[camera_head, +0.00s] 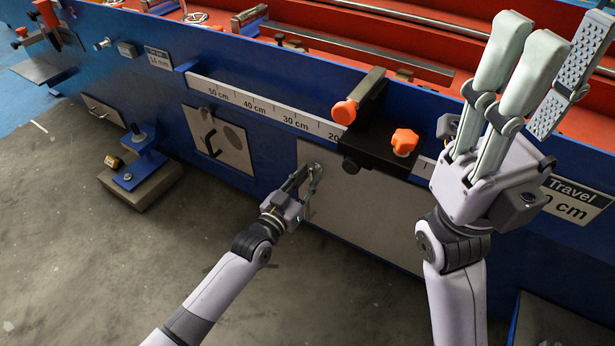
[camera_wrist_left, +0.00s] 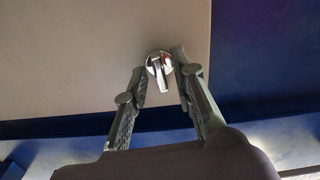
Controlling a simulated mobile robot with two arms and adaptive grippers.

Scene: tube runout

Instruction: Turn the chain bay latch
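The chain bay latch is a small shiny metal turn-handle on the large grey panel (camera_head: 368,212). In the left wrist view the latch (camera_wrist_left: 158,67) has a round base and a lever pointing down, tilted slightly. My left gripper (camera_head: 308,174) is at the latch, which it partly hides in the head view. In the left wrist view the left gripper (camera_wrist_left: 160,68) is open, with a finger on each side of the latch. The right finger is very near the latch; whether it touches is unclear. My right gripper (camera_head: 550,45) is raised at the upper right, open and empty.
A black clamp block (camera_head: 375,128) with orange knobs sits on the ruler strip (camera_head: 262,105) above the panel. A smaller panel (camera_head: 220,141) with a black handle is to the left. A blue bracket on a block (camera_head: 142,178) stands on the floor. The floor in front is clear.

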